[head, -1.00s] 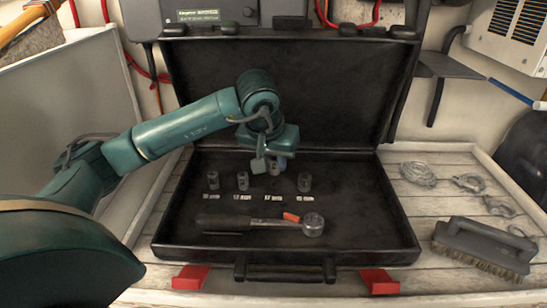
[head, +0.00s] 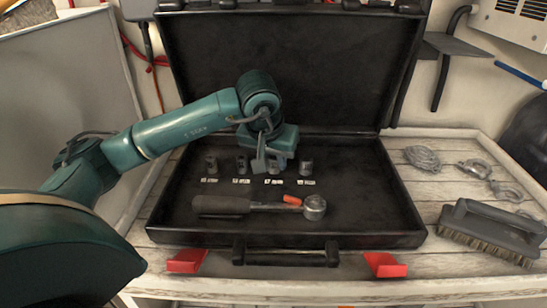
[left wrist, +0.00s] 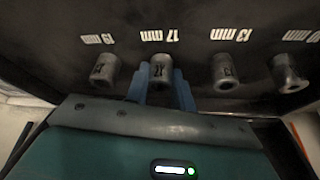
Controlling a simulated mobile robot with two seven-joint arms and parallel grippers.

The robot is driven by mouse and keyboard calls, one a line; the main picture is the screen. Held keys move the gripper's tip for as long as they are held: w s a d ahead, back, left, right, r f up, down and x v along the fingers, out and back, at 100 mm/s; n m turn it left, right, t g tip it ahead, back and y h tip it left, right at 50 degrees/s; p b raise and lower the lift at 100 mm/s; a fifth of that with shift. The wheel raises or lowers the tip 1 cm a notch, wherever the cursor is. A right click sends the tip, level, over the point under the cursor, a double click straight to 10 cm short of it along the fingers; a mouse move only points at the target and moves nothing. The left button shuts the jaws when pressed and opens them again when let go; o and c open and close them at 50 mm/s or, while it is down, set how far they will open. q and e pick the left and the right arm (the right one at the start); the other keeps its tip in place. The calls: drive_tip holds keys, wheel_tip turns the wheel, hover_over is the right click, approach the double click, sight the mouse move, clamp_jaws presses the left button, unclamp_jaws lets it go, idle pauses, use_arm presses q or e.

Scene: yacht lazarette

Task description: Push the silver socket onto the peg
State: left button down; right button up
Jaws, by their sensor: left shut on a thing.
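The silver socket (left wrist: 161,74) is between the blue fingers of my left gripper (left wrist: 161,88) in the left wrist view, by the "17 mm" label. In the head view my left gripper (head: 268,164) is shut on this socket (head: 274,167), third from left in the row. The socket stands upright, about level with its neighbours. Its peg is hidden, so I cannot tell how far down it sits. Other sockets stand at the left (head: 211,165), beside the gripper (head: 242,165) and at the right (head: 306,165). My right gripper is not in view.
The open black case (head: 375,222) holds the row. A ratchet (head: 222,205) lies in front of the labels. Its lid (head: 300,70) stands up behind. A brush (head: 485,230) and shackles (head: 475,169) lie on the planks to the right. The case floor at right is clear.

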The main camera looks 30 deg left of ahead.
use_arm(q)
drive_tip(key=c, duration=1.1)
unclamp_jaws()
drive_tip(key=v, duration=1.3)
drive_tip(key=shift+s, duration=0.15)
drive_tip(key=shift+d, duration=0.1)
